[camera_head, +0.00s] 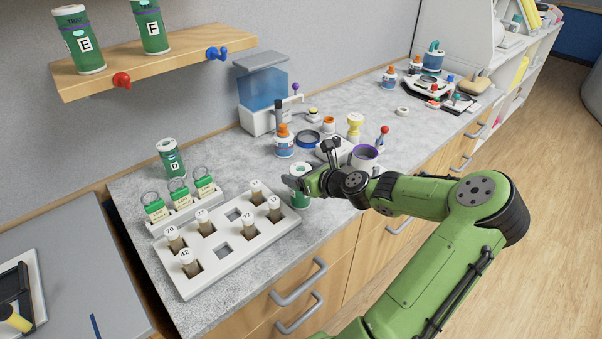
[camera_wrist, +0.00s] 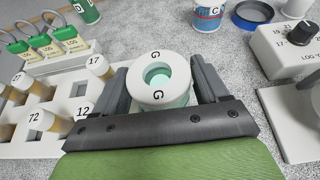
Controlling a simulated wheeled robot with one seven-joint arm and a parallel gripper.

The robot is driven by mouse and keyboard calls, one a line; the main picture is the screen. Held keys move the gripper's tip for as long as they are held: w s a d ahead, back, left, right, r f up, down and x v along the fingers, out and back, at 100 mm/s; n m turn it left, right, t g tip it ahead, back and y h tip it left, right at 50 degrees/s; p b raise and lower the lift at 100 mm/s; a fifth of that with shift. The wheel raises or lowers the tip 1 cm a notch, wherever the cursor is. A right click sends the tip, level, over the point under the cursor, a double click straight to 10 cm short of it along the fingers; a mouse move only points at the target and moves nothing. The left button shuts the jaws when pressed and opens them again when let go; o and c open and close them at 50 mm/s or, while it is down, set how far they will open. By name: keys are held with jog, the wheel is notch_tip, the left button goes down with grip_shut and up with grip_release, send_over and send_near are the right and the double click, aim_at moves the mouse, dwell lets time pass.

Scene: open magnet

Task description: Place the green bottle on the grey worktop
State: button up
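A green bottle with a white ring-shaped cap marked G (camera_wrist: 158,80) stands upright between the two fingers of my gripper (camera_wrist: 160,82). In the head view this bottle (camera_head: 299,188) is at the front edge of the grey worktop (camera_head: 226,304), right of the white vial rack. My gripper (camera_head: 296,183) reaches it from the right, with a finger close on each side of the cap. I cannot tell whether the fingers touch it or whether its base rests on the worktop. Another green bottle, D (camera_head: 172,160), stands on the worktop further left.
The white rack (camera_head: 200,287) holds several vials. Green-tagged padlocks (camera_head: 179,194) sit behind it. Green bottles E (camera_head: 80,45) and F (camera_head: 152,28) stand on the wooden shelf (camera_head: 180,47). A white device (camera_head: 334,150), purple-rimmed cup (camera_head: 364,158) and orange-capped bottle (camera_head: 284,146) are nearby.

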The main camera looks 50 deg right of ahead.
jog(key=shift+o, duration=1.4)
jog(key=shift+s+r, duration=0.1)
jog(key=shift+r, duration=0.1)
jog(key=p+v, duration=0.3)
jog(key=v, duration=0.9)
jog(key=w+a+f+n+g+y, duration=0.1)
jog(key=w+a+f+n+g, duration=0.1)
jog(key=a+n+g, duration=0.5)
jog(key=w+a+f+n+g+y, duration=0.1)
jog(key=w+a+n+g+y, duration=0.1)
jog(key=a+n, duration=0.95)
jog(key=s+a+r+n+t+h, duration=0.1)
jog(key=s+a+r+n, duration=1)
jog(key=n, duration=0.7)
jog(key=shift+s+a+r+n+h, duration=0.3)
jog(key=shift+s+a, duration=0.35)
jog(key=shift+a, duration=0.55)
